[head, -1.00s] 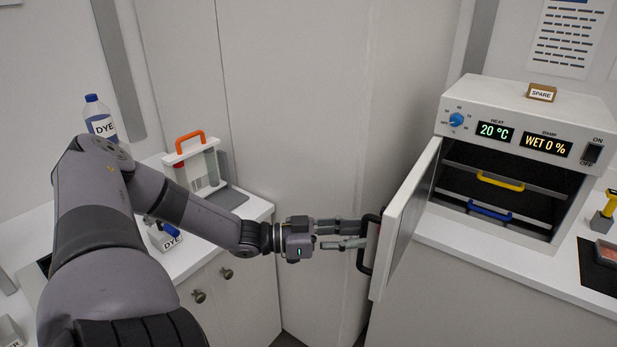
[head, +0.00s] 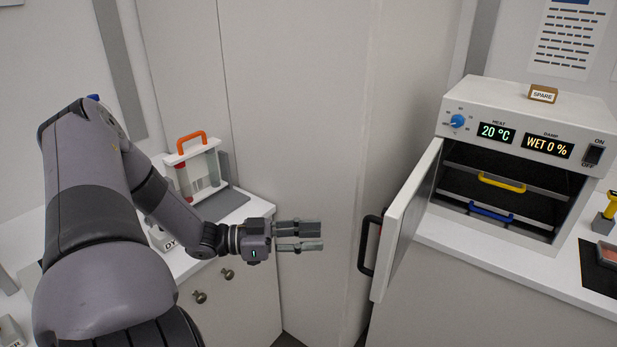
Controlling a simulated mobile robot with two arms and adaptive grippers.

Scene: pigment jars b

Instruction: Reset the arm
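My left gripper (head: 322,237) is in the middle of the head view, with its two fingers pointing right. A narrow gap shows between the fingers, and nothing is held there. It is apart from the black handle (head: 368,245) of the oven door (head: 404,222), with clear space between. The door stands wide open on the left side of the white oven (head: 525,130). My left arm reaches in from the left over the left counter. My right gripper is not in view.
Inside the oven are a rack with a yellow handle (head: 502,183) and one with a blue handle (head: 491,212). A SPARE block (head: 542,94) sits on top. An orange-handled rack (head: 191,162) stands on the left counter, close behind my forearm.

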